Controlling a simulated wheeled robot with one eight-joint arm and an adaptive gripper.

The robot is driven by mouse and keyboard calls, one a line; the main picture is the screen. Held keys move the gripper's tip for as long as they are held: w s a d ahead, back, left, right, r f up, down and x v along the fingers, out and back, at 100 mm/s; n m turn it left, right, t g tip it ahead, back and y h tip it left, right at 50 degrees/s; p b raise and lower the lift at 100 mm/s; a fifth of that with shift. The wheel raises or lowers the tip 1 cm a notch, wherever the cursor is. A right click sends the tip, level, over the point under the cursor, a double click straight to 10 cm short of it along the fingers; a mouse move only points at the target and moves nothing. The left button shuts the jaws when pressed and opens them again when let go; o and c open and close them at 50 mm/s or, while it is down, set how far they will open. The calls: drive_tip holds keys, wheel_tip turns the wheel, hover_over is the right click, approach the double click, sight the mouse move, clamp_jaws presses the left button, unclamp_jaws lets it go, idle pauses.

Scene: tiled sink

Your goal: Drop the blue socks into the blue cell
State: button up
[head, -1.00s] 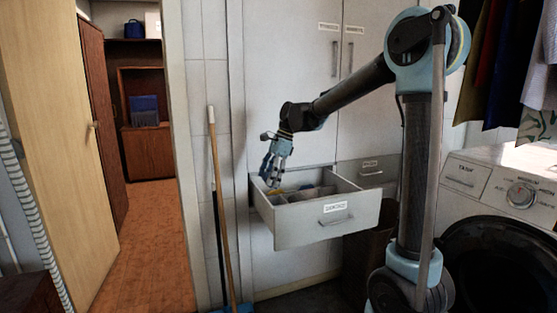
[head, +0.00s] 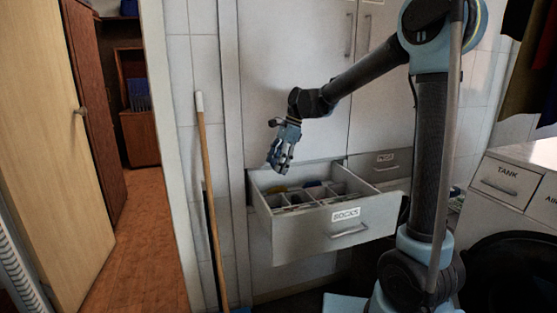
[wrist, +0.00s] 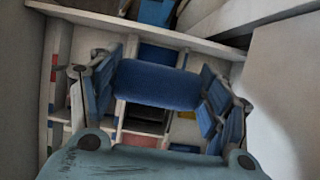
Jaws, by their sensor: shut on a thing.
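My gripper (head: 279,164) is over the left rear part of an open drawer labelled SOCKS (head: 325,222). In the wrist view its two blue-padded fingers are shut on the blue socks (wrist: 157,86), a dark blue bundle held between them. The drawer is divided by pale walls into several cells, some with coloured marks. In the wrist view a blue patch (wrist: 160,54) shows just beyond the socks, and I cannot tell whether it is the blue cell. The socks and my gripper hide part of the cells below.
A broom (head: 211,200) leans on the tiled wall left of the drawer. Tall white cabinet doors (head: 290,80) rise behind it. A closed drawer (head: 380,165) is to the right, and a washing machine (head: 515,235) stands further right. Yellow (wrist: 187,115) and red marks show among the cells.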

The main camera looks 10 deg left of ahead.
drive_tip(key=shift+d+f, duration=0.15)
drive_tip(key=shift+f, duration=2)
drive_tip(key=o, duration=1.1)
drive_tip(key=shift+o, duration=0.2)
drive_tip(key=v, duration=1.2)
